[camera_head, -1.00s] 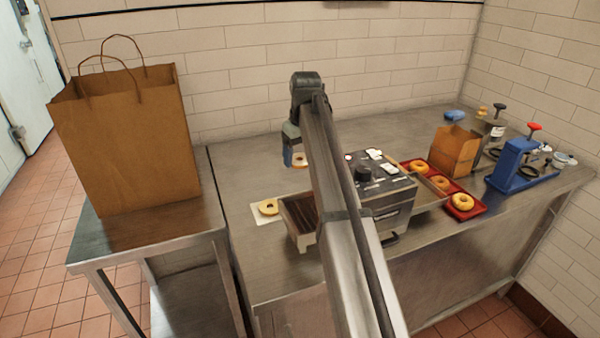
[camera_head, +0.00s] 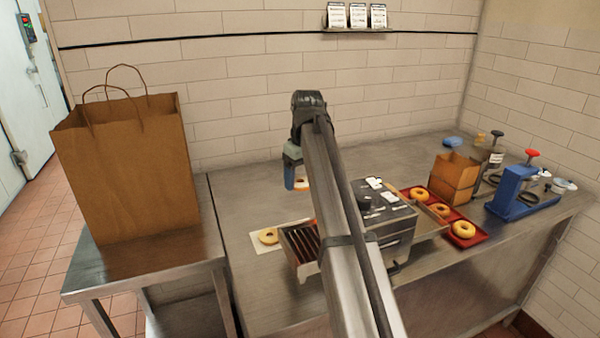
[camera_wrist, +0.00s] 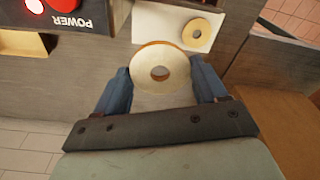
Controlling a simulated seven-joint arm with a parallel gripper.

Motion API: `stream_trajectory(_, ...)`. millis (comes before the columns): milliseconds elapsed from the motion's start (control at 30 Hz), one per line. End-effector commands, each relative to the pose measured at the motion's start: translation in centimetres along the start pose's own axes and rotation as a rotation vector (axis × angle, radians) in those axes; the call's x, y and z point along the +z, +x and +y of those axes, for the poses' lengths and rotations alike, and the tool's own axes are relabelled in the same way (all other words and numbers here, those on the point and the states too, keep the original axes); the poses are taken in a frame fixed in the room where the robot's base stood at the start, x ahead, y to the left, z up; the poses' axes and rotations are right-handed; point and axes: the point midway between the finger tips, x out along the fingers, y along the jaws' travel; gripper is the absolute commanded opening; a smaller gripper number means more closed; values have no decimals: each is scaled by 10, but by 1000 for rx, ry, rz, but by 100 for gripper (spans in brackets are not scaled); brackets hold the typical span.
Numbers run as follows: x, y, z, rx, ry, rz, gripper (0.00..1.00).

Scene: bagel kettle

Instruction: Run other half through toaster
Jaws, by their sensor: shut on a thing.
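My gripper (camera_head: 296,182) is shut on a bagel half (camera_wrist: 160,68) and holds it above the counter, behind the toaster's loading end in the head view. In the wrist view this half sits between the two blue fingers, its pale cut face toward the camera. The other bagel half (camera_head: 268,235) lies on a white sheet (camera_head: 292,234) left of the toaster; it also shows in the wrist view (camera_wrist: 196,34). The toaster (camera_head: 392,225) has a slatted feed rack (camera_head: 301,246) at its left. My arm hides part of the toaster.
A red tray (camera_head: 479,232) with several bagels and a small brown bag (camera_head: 454,178) stand right of the toaster. A blue press (camera_head: 517,188) is farther right. A large paper bag (camera_head: 125,165) stands on the left table. The counter's back left is clear.

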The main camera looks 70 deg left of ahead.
Motion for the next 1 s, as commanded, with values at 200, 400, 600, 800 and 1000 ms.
stream_trajectory(200,35,6,-22,-32,-283,-9,43)
stream_trajectory(400,64,12,-41,-65,-565,-10,43)
stream_trajectory(600,90,16,-57,-97,-817,-3,43)
stream_trajectory(800,104,18,-66,-115,-976,6,43)
stream_trajectory(1000,108,20,-69,-123,-1032,9,43)
